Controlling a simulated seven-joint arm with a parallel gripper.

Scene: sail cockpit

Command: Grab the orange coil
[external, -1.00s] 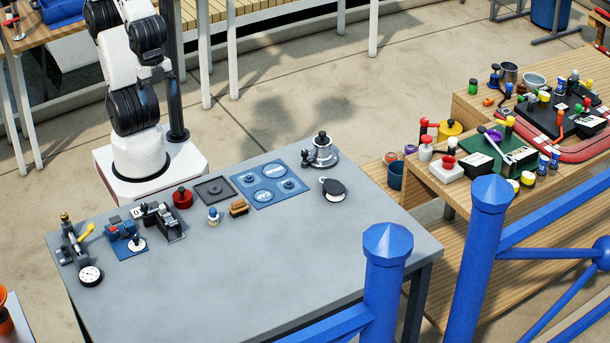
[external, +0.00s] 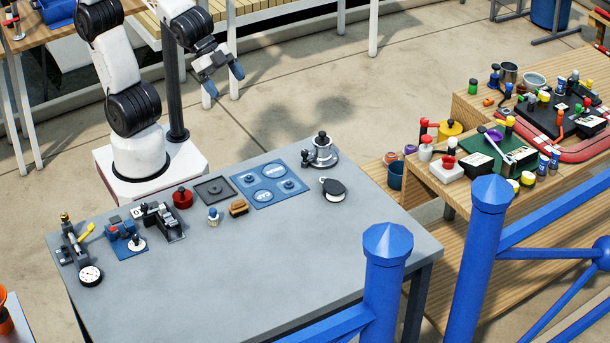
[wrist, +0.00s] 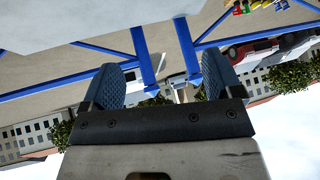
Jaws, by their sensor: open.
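I cannot single out an orange coil for certain. My gripper (external: 224,82) is raised behind the grey table at the upper left, far from both. Its two blue fingers are apart and empty. They also show in the wrist view (wrist: 160,85), with nothing between them at close range.
The grey table (external: 270,270) holds tools, a blue plate (external: 269,188), and a brown block (external: 238,207). Blue posts (external: 386,275) and rails stand in front. A wooden bench (external: 425,185) at the right is crowded with small coloured things. The grey table's front is clear.

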